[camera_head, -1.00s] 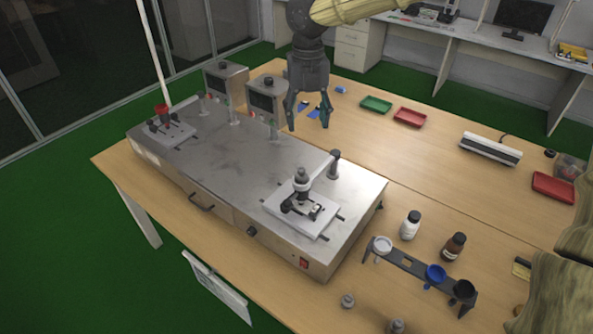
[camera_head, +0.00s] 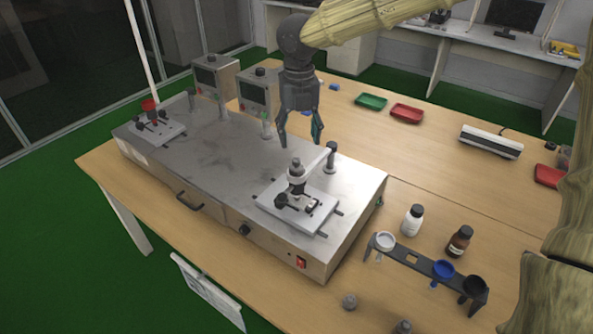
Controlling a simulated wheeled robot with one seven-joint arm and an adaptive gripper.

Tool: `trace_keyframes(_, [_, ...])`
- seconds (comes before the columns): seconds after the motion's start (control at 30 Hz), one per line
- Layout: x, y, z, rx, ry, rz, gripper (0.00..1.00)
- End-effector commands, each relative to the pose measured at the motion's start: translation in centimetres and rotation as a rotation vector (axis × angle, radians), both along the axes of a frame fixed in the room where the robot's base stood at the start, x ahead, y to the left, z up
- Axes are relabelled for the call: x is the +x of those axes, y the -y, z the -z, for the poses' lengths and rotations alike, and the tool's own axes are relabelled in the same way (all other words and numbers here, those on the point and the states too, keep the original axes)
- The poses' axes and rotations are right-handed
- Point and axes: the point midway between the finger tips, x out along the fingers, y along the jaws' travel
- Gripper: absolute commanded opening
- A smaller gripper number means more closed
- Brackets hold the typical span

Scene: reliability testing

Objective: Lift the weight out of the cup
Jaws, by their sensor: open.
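The inside of the cup is hidden.
Two control boxes (camera_head: 258,93) stand behind the machine. A rack (camera_head: 415,262) with coloured cups, a white bottle (camera_head: 412,220), a brown bottle (camera_head: 459,241) and loose grey weights (camera_head: 349,301) are at front right.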

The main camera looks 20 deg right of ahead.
Motion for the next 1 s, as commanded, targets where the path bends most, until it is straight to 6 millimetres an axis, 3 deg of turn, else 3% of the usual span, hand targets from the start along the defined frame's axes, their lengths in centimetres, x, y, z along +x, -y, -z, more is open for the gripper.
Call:
trace_keyframes(0.2, [-0.1,-0.1,2.6,-0.001,-0.002,-0.002,0.59])
trace_keyframes(0.47, [-0.3,-0.3,4.0,-0.002,-0.002,-0.002,0.59])
trace_keyframes(0.73, [-0.7,-0.8,7.5,-0.002,-0.002,-0.001,0.59])
trace_keyframes(1.0, [-0.7,-0.8,8.4,0.000,0.001,-0.002,0.59])
